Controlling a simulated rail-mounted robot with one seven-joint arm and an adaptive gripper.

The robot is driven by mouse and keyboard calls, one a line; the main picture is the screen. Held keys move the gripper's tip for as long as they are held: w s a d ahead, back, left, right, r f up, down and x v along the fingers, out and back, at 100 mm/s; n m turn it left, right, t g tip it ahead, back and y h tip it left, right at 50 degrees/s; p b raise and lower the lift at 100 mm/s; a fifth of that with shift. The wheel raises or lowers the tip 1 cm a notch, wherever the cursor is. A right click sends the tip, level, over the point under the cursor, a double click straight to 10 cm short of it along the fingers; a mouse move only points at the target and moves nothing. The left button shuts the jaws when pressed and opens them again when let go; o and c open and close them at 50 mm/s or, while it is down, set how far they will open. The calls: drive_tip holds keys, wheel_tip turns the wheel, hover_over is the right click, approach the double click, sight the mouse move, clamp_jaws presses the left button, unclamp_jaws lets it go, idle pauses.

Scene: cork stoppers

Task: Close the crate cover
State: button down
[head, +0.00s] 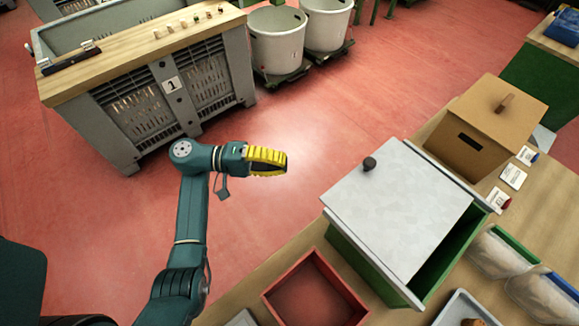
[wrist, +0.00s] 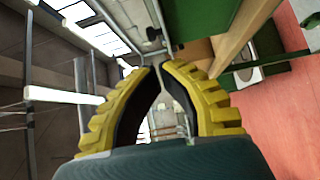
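The green crate (head: 374,262) stands on the wooden table at the right of the head view. Its flat grey cover (head: 405,200) has a dark round knob (head: 369,164) near the far left corner. The cover lies over most of the top, and a dark open strip shows along the crate's right side. My gripper (head: 286,163) has yellow ribbed fingers and is in the air left of the crate, apart from it. In the wrist view its fingertips (wrist: 159,67) come nearly together with nothing between them. The crate cannot be clearly made out there.
A brown box (head: 478,140) with a handled lid stands behind the crate. A red open tray (head: 313,292) lies at its front left, and clear-bagged bins (head: 500,253) stand at its right. A large grey bin (head: 165,90) stands far left. The red floor between is clear.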

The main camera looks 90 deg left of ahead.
drive_tip(key=w+d, duration=0.3)
drive_tip(key=w, duration=0.6)
drive_tip(key=shift+w+d, duration=0.2)
drive_tip(key=shift+w, duration=0.15)
